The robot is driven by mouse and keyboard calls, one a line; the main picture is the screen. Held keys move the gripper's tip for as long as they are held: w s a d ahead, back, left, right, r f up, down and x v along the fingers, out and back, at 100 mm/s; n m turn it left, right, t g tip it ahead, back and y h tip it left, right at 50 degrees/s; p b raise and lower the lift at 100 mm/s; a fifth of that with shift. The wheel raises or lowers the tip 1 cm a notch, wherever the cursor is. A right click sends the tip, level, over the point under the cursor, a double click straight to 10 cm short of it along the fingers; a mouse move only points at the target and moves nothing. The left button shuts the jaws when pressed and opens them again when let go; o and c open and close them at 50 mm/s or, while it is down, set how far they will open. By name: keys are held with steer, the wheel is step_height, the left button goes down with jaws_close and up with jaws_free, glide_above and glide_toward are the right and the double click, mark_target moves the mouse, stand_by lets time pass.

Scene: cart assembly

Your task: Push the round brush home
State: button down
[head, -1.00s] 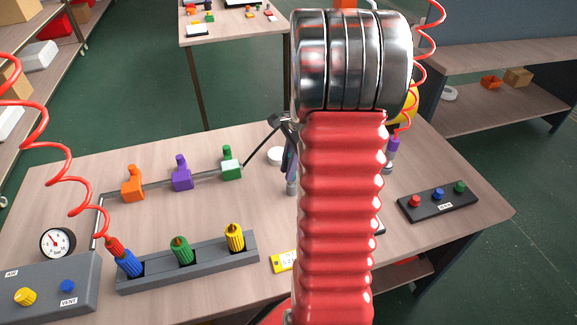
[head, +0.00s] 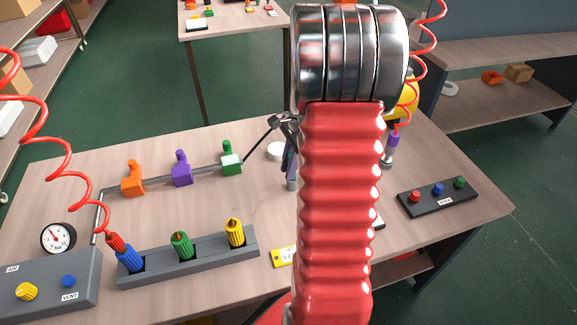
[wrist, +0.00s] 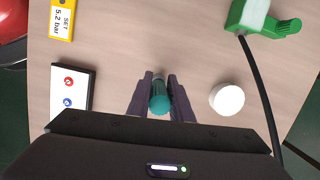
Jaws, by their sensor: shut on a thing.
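My gripper (wrist: 160,99) is shut on a teal, round-bodied piece (wrist: 160,98), which I take to be the round brush. It stands between the two dark fingers in the wrist view, seen from above, with a pale grey part at its far end. Its bristles and whatever is under it are hidden. In the head view my gripper (head: 290,160) points down over the table, partly behind my red arm. A grey cylindrical end (head: 292,184) shows below the fingers, close to the table; I cannot tell whether it touches or sits in anything.
A white round puck (wrist: 227,99) lies right of my gripper in the wrist view. A green clip (wrist: 262,20) with a black cable stands beyond it. A white panel with buttons (wrist: 72,88) and a yellow SET tag (wrist: 61,18) lie left. The pressure gauge (head: 58,238) is far left.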

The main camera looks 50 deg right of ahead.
steer(key=c, duration=1.5)
jaws_free()
steer(key=shift+r, duration=0.1)
steer(key=v, duration=1.3)
steer(key=shift+d+r, duration=0.15)
steer(key=shift+r, duration=0.1)
